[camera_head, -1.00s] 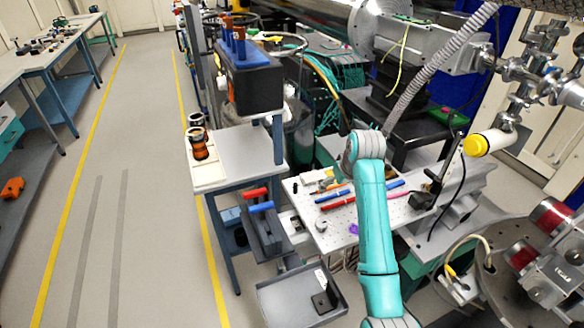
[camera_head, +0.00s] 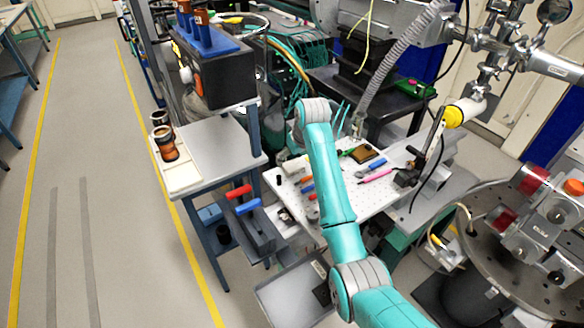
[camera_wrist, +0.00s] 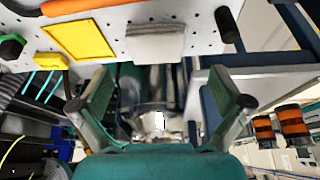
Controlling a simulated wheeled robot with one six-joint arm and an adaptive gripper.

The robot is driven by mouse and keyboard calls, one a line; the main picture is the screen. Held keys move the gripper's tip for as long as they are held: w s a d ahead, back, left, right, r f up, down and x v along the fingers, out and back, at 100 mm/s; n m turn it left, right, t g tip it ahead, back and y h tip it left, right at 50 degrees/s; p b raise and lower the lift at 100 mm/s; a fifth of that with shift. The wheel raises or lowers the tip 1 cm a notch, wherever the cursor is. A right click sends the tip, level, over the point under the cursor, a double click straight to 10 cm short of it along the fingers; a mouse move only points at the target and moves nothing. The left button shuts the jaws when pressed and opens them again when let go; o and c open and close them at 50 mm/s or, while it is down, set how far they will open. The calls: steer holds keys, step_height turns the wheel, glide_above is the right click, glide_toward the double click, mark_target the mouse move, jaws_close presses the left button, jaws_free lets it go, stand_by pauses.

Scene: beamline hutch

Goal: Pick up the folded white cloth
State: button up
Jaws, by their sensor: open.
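The folded white cloth (camera_wrist: 155,42) lies flat on the perforated white board, at the top middle of the wrist view. In the head view it is a small pale patch (camera_head: 297,164) left of my teal arm. My gripper (camera_wrist: 160,101) is open and empty in the wrist view, with its two fingers spread apart. The cloth shows above the gap between the fingertips in that picture, clear of both fingers. My gripper cannot be made out in the head view, where my arm covers part of the board.
In the wrist view a yellow square (camera_wrist: 78,40) lies left of the cloth and a black cylinder (camera_wrist: 228,28) right of it. Markers, such as a pink one (camera_head: 377,176), lie on the board (camera_head: 352,202). A side table (camera_head: 215,150) with amber jars (camera_head: 165,145) stands left.

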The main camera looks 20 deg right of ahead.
mark_target(293, 165)
steer(key=shift+d+x, duration=0.1)
steer(key=shift+x, duration=1.05)
steer(key=shift+d+x, duration=0.15)
steer(key=shift+x, duration=1)
steer(key=shift+s, duration=0.1)
steer(key=c, duration=0.9)
